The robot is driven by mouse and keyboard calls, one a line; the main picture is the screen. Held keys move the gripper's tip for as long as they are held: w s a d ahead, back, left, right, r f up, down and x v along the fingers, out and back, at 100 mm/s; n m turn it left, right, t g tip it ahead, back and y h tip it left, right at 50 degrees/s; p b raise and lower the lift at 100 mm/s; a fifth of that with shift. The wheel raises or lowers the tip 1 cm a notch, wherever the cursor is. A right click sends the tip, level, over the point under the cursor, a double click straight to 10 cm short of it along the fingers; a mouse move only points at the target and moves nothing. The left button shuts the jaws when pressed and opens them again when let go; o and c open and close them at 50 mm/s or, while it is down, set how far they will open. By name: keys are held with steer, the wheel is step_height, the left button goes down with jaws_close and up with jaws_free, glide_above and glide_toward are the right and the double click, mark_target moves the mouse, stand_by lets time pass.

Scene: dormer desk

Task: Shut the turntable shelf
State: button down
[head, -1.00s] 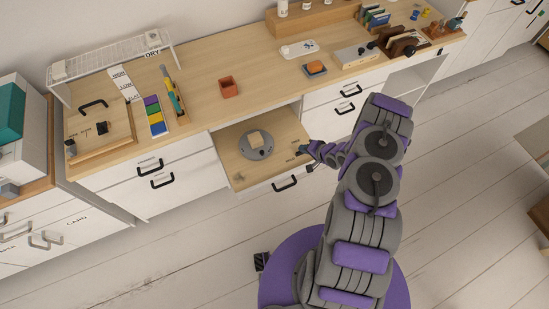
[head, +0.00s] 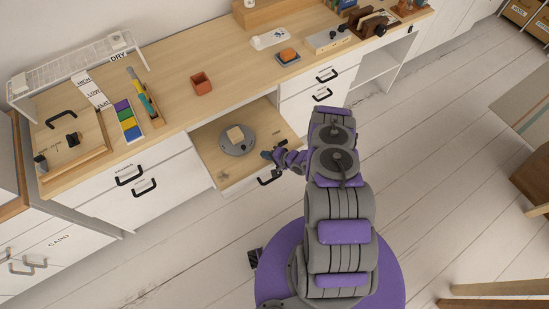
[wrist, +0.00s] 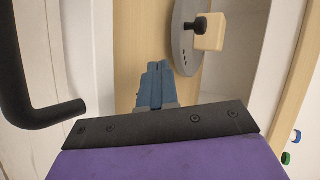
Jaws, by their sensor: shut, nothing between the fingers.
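The turntable shelf (head: 212,172) is a pulled-out wooden tray with a white front, standing out from under the desk. A grey round turntable (head: 237,147) lies on it with a pale wooden block (head: 235,133) and a small dark knob. The turntable also shows in the wrist view (wrist: 183,55), with the block (wrist: 209,36) and the black knob (wrist: 196,26). My gripper (head: 267,155) is at the shelf's front right, close to the black handle (head: 270,178). In the wrist view my gripper (wrist: 155,75) is shut and empty, its fingertips over the shelf board, apart from the turntable.
Closed drawers with black handles flank the shelf, left (head: 129,177) and right (head: 326,76). The desktop (head: 185,65) above holds a terracotta pot (head: 201,84), a coloured block strip (head: 128,121) and a wire rack (head: 80,62).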

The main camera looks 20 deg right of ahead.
mark_target(251, 149)
steer(key=w+a, duration=0.1)
steer(key=w+a+f+b, duration=0.1)
steer(key=shift+w+a, duration=0.35)
steer(key=shift+w, duration=0.05)
steer(key=shift+w+a+r, duration=0.15)
steer(key=shift+w+a, duration=0.25)
steer(key=shift+w, duration=0.1)
